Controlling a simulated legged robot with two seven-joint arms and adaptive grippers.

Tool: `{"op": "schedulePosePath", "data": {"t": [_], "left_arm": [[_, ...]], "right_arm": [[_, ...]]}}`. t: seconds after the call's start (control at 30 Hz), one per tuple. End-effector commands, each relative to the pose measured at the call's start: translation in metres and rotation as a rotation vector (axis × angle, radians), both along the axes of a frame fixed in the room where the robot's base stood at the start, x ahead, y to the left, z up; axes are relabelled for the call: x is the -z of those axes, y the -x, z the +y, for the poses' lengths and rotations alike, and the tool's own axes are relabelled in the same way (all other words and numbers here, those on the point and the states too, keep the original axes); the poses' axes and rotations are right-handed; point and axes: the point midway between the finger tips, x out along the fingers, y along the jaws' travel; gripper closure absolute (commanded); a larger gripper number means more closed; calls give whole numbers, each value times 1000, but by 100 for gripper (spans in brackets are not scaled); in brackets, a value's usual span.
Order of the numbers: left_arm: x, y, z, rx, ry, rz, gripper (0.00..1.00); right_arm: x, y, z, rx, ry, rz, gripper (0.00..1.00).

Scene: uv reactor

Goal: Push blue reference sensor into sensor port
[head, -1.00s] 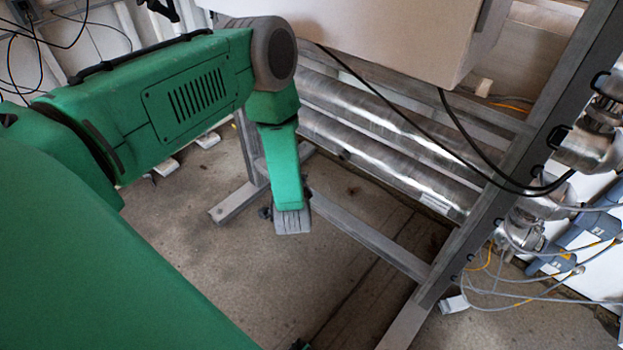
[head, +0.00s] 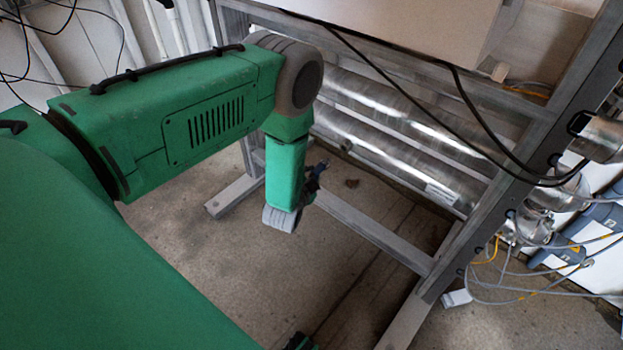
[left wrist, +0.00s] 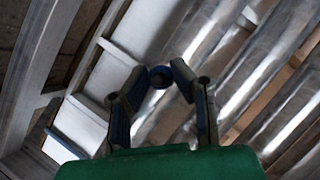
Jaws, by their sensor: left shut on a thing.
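My left gripper (head: 318,178) hangs at the end of my green arm in the head view, small and dark beside the wrist, in front of the metal frame. In the left wrist view its two fingers (left wrist: 160,78) close on a small, round, dark-blue thing (left wrist: 160,76), seen end-on, which looks like the blue reference sensor. The sensor cannot be made out in the head view. I cannot pick out the sensor port in either view. The gripper is well apart from the steel fittings at the right.
Shiny steel reactor tubes (head: 400,125) run behind a grey metal frame (head: 372,238), below a white box (head: 420,22). Black cables hang in front. Steel fittings (head: 598,138), blue devices (head: 556,255) and loose cables crowd the right. The concrete floor (head: 225,265) has free room.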

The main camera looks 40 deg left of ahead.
Motion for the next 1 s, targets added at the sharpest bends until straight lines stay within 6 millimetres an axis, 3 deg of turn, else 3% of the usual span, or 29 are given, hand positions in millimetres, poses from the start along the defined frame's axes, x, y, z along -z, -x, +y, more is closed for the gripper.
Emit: {"op": "schedulePosePath", "data": {"t": [0.4,1.0], "left_arm": [[-3,-40,-7,2,-7,-4,100],[-4,-50,-8,1,-6,-3,100]], "right_arm": [[20,0,0,1,0,0,30],[24,0,0,0,0,0,30]]}}
